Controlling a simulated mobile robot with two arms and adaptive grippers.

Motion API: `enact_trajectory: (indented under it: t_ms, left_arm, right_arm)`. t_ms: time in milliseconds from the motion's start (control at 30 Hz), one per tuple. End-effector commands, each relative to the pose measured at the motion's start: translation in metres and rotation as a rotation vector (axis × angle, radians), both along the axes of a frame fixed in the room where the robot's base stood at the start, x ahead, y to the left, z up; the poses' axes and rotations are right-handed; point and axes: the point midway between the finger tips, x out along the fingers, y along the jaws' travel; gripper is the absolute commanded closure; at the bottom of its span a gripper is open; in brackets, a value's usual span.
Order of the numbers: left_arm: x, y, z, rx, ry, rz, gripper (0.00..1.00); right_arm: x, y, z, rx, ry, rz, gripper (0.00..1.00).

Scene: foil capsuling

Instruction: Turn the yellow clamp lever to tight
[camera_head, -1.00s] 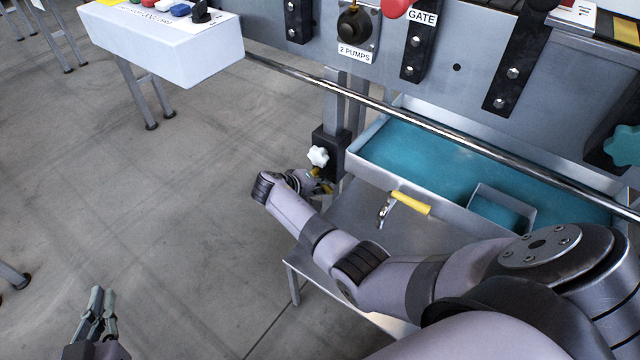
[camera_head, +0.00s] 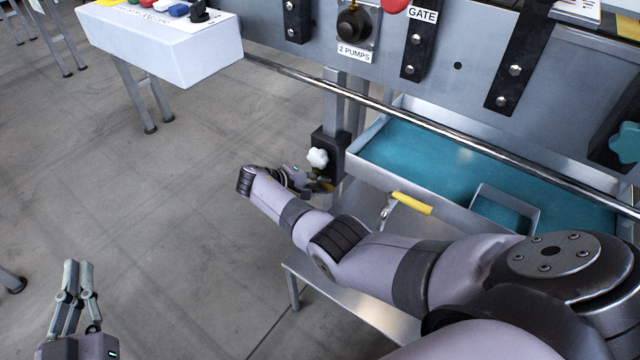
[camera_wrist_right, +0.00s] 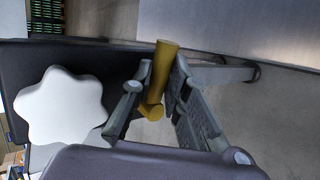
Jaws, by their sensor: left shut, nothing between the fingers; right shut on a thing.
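The yellow clamp lever (camera_wrist_right: 167,60) stands between the fingers of my right gripper (camera_wrist_right: 158,98) in the right wrist view. The gripper is shut on it. In the head view my right gripper (camera_head: 312,181) is at the dark clamp block (camera_head: 329,147), just below the white star knob (camera_head: 317,157); the lever is mostly hidden there by the fingers. The star knob also shows at the left in the wrist view (camera_wrist_right: 60,107). My left gripper (camera_head: 77,278) is shut and empty, over bare floor at lower left, far from the clamp.
A teal-bottomed tray (camera_head: 372,137) lies right of the clamp. A separate yellow-handled valve (camera_head: 411,203) sticks out from its front, close to my right arm. A metal rail (camera_head: 400,112) runs above. A control box (camera_head: 165,45) stands at upper left.

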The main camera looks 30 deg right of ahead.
Motion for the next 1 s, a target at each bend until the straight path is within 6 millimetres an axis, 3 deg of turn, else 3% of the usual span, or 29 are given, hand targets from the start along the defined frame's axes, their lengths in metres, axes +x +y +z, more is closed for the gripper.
enact_trajectory:
  t_ms: [100, 133, 433, 833, 1000]
  left_arm:
    - [0.0001, 0.0000, 0.0002, 0.000, 0.000, 0.000, 1.00]
    - [0.0001, 0.0000, 0.0002, 0.000, 0.000, 0.000, 1.00]
    - [0.0001, 0.0000, 0.0004, 0.000, 0.000, 0.000, 1.00]
    - [0.0000, 0.0001, 0.0008, 0.000, 0.004, 0.000, 1.00]
    - [0.0000, 0.0001, 0.0091, 0.001, 0.003, 0.000, 1.00]
  right_arm:
    - [0.0028, -0.0017, 0.0033, -0.004, -0.007, 0.005, 1.00]
    - [0.0028, -0.0017, 0.0033, -0.004, -0.007, 0.005, 0.84]
    - [0.0014, -0.0010, 0.0017, -0.003, -0.004, 0.002, 0.64]
    - [-0.0004, -0.0012, 0.0001, 0.005, -0.016, 0.000, 0.64]
    - [-0.0022, -0.0019, -0.0025, 0.038, -0.105, 0.000, 0.64]
